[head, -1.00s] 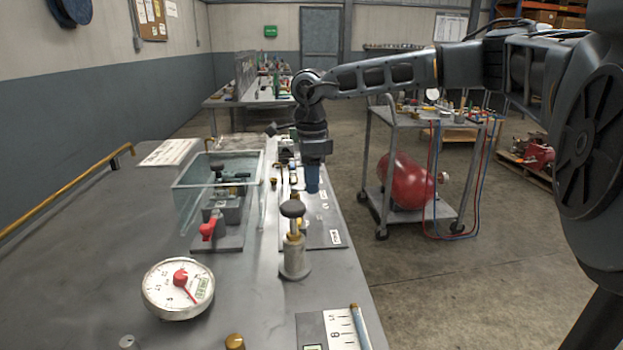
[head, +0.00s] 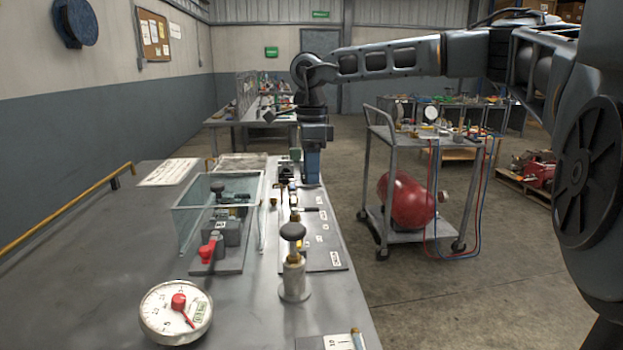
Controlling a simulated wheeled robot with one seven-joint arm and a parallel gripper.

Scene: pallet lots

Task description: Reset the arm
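My arm reaches in from the right and bends down at the wrist. My gripper (head: 312,180) points down above the right edge of the grey workbench (head: 90,270), behind the brass valve post. Its fingers are small and seen edge-on, so I cannot tell whether they are open or shut. No held object can be made out.
On the bench stand a pressure gauge (head: 176,311), a brass valve post with a black knob (head: 294,265), a red-handled valve (head: 208,250) and a clear box (head: 190,222). A cart (head: 425,236) with a red tank (head: 407,200) stands right. Floor between is clear.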

